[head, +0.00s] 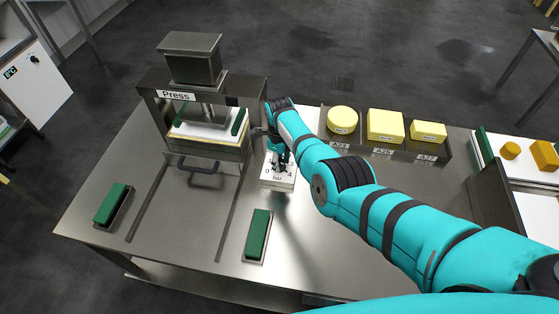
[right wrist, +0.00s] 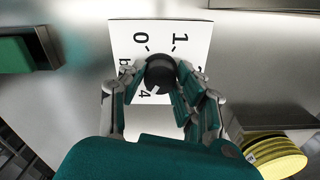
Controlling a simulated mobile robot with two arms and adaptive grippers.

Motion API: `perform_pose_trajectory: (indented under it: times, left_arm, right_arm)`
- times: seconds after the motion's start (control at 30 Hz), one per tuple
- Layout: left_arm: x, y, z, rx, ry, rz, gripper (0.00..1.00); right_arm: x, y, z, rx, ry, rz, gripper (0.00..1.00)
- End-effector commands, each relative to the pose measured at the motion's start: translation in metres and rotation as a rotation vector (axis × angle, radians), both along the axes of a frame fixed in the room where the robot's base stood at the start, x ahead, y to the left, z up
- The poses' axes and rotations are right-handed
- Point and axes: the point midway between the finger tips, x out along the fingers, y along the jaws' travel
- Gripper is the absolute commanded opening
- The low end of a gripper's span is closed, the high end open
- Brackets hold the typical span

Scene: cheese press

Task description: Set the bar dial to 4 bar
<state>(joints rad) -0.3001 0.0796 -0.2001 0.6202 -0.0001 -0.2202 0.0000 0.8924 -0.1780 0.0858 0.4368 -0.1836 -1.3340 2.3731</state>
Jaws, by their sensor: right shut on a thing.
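The bar dial is a white plate (right wrist: 120,36) with a black round knob (right wrist: 160,74); in the head view the plate (head: 270,183) lies on the table right of the press. In the right wrist view the plate reads 0 and 1 at the top, part of "bar" at the left and 4 below the knob. Other figures are hidden by my fingers. My right gripper (right wrist: 158,90) is shut on the knob, one finger on each side; it also shows in the head view (head: 280,163). I cannot tell for sure where the knob points. My left gripper is not in view.
The press (head: 190,60) stands just left of the dial, with a front handle (head: 200,170). Green-topped blocks (head: 258,234) (head: 113,204) lie on the table. A dark tray (head: 355,147) with yellow cheeses is behind right. The table's front middle is clear.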

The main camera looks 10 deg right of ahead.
Motion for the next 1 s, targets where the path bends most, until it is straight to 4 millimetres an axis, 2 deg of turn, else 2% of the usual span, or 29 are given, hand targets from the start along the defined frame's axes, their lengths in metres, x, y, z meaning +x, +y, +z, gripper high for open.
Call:
perform_pose_trajectory:
  times: [0.03, 0.2, 0.47, 0.63, 0.77, 1.0]
  left_arm:
    - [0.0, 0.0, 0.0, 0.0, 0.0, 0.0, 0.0]
    - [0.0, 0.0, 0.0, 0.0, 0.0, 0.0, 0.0]
    - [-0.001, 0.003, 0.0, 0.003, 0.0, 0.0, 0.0]
    - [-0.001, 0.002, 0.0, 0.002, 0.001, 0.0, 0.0]
    - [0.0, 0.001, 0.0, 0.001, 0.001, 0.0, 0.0]
    - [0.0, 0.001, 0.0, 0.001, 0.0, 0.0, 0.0]
  right_arm:
    - [0.004, -0.001, 0.004, -0.002, -0.011, -0.002, 0.33]
    - [0.003, -0.001, 0.003, -0.001, -0.007, -0.001, 0.55]
    - [0.001, 0.0, 0.001, 0.0, -0.004, 0.0, 0.55]
    - [0.002, 0.0, 0.009, 0.0, -0.005, 0.0, 0.55]
    - [0.002, 0.0, 0.024, 0.001, -0.007, -0.001, 0.55]
    - [0.002, 0.0, 0.078, 0.0, -0.009, -0.001, 0.55]
